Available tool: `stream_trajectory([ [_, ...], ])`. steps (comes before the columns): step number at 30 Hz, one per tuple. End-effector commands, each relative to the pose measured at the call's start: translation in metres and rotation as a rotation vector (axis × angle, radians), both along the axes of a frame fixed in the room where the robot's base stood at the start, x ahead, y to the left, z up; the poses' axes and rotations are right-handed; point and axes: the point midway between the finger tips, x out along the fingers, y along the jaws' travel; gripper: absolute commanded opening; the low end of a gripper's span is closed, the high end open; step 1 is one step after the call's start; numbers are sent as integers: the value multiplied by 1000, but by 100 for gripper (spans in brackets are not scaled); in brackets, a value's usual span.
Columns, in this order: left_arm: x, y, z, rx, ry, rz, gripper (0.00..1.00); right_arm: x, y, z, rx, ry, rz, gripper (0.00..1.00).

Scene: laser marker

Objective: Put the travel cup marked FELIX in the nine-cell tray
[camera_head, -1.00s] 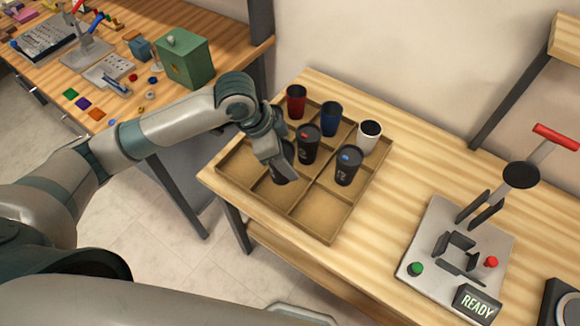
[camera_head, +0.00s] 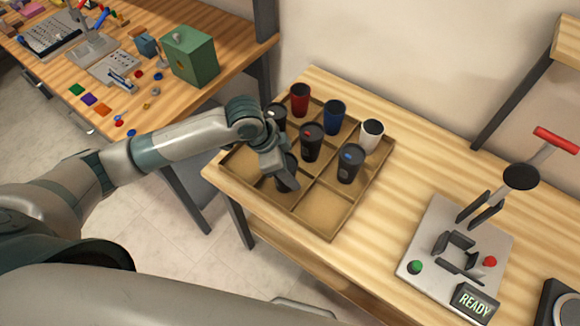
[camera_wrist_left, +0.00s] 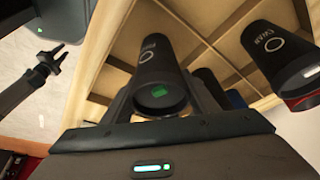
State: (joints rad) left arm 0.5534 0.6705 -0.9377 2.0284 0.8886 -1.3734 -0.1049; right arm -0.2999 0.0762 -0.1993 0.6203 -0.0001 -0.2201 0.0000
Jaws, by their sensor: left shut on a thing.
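The nine-cell tray (camera_head: 330,236) is a brown divided tray on the right-hand wooden table. My left gripper (camera_head: 283,174) is down at its front row, shut on a dark travel cup (camera_head: 289,183). In the left wrist view, this cup (camera_wrist_left: 158,70) sits between the fingers, with a green mark on its near end and pale lettering too small to read. It is in or just over the front-middle cell; whether it touches the floor I cannot tell.
Other cells hold red (camera_head: 300,100), blue (camera_head: 334,117), white (camera_head: 371,136) and several black cups (camera_head: 312,143), (camera_head: 350,164). The front cell right of my gripper is empty. The laser marker station (camera_head: 455,255), showing READY, stands at right with an empty fixture.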

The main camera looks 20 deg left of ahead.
Motion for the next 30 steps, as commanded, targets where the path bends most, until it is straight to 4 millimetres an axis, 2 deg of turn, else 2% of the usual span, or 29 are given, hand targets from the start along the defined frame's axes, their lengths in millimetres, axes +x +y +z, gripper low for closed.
stream_trajectory([
  [9,0,0,-1,-1,0,0,45,0,-2,0,-2,0,1,31],
  [10,0,0,-2,0,0,0,56,0,-3,0,-3,-1,1,31],
  [12,0,0,-2,0,0,0,73,0,-4,0,-4,0,2,31],
  [23,0,0,0,-1,0,0,73,0,-6,0,-6,0,2,31],
  [30,-1,6,15,-1,-3,1,73,0,-6,-4,-5,0,3,31],
])
